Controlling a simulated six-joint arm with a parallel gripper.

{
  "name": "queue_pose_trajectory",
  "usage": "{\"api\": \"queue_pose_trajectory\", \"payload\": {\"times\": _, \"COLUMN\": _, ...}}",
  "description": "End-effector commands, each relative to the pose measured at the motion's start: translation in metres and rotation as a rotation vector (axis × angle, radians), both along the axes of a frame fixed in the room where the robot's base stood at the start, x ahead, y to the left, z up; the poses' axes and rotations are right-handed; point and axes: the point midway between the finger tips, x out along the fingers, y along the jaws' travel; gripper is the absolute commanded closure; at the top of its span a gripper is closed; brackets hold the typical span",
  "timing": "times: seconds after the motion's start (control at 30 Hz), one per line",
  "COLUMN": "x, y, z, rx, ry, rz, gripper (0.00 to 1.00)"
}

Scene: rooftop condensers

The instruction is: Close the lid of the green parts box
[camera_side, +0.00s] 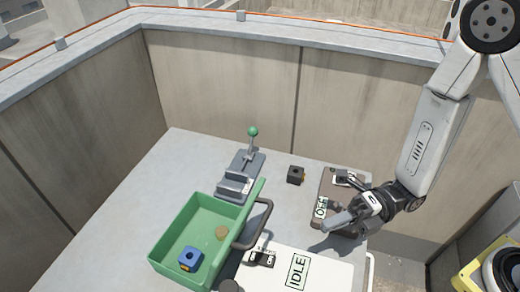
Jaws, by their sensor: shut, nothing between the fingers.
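The green parts box (166,244) stands open on the grey table, left of centre. Its green lid (246,217) stands up steeply along the box's right side. A dark bar handle (266,212) sticks out to the right of the lid. Inside the box lie a blue block (190,259) with an orange mark and a small brown round piece (221,232). My gripper (330,225) is shut and empty. It is right of the lid and handle, apart from them, near a dark unit with an OFF label.
A grey clamp with a green-knobbed lever (252,132) stands behind the box. A dark block (295,175) sits right of it. The OFF-labelled unit (321,208) is beside my gripper. A white IDLE panel (297,270) lies in front. Concrete walls enclose the back. Bare table is left of the box.

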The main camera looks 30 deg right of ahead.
Motion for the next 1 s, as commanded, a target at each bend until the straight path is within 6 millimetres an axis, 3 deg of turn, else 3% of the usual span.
{"api": "queue_pose_trajectory", "payload": {"times": 0.57, "x": 0.003, "y": 0.059, "z": 0.003, "rx": 0.000, "ry": -0.001, "rz": 0.004, "gripper": 1.00}}
{"api": "queue_pose_trajectory", "payload": {"times": 1.0, "x": 0.033, "y": 0.084, "z": 0.005, "rx": 0.001, "ry": -0.001, "rz": 0.000, "gripper": 1.00}}
